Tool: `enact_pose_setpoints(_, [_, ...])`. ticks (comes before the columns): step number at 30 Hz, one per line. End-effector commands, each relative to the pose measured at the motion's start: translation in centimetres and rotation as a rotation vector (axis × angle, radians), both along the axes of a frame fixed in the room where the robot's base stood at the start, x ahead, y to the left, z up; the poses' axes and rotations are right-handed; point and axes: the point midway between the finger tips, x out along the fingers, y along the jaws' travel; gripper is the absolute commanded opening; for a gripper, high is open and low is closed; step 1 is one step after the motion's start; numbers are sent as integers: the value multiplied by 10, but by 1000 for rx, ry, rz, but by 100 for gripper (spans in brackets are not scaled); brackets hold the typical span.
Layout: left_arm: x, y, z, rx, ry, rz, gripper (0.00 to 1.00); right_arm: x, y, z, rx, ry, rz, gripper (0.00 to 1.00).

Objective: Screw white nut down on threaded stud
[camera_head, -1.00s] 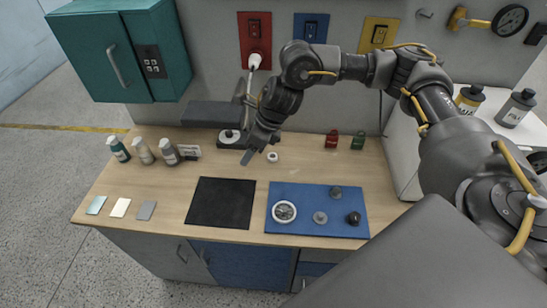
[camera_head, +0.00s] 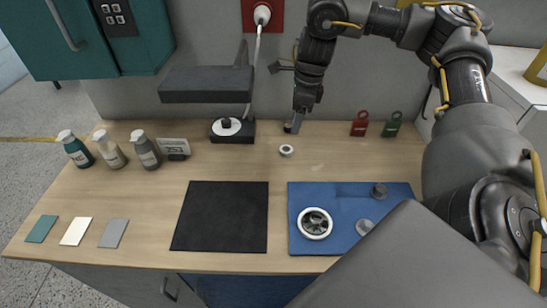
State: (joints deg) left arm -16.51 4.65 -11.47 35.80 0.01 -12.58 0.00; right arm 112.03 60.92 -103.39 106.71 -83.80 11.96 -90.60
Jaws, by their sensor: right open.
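A small white ring, which looks like the white nut (camera_head: 286,150), lies on the wooden bench top. Behind it to the left stands a black base (camera_head: 232,136) with a round white part (camera_head: 226,126) on top. I cannot make out a threaded stud or its thread. My right gripper (camera_head: 293,126) points down just behind and slightly right of the white ring, apart from it, and holds nothing that I can see. Its fingertips are small and dark here. My left gripper is out of view.
A grey slab (camera_head: 207,85) overhangs near the base, with a white cable (camera_head: 251,75) beside it. Bottles (camera_head: 112,149) stand left, red and green tags (camera_head: 360,123) right. A black mat (camera_head: 221,216) and blue mat (camera_head: 301,248) lie in front.

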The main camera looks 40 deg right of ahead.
Motion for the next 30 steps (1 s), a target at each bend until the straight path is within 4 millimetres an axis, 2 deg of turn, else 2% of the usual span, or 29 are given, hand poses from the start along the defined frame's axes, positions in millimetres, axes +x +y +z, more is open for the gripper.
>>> enact_pose_setpoints(1, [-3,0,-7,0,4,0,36,0,-1,-5,-1,1,0,59])
enact_pose_setpoints(7, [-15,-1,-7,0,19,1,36,5,5,-7,-2,5,14,59])
enact_pose_setpoints(12, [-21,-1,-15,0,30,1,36,9,11,-33,0,9,20,59])
enact_pose_setpoints(18, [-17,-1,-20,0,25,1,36,12,13,-57,-1,6,19,59])
enact_pose_setpoints(25, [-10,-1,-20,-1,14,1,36,12,13,-61,-1,3,16,59])
enact_pose_setpoints(30, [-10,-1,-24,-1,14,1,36,15,17,-81,-1,8,18,59])
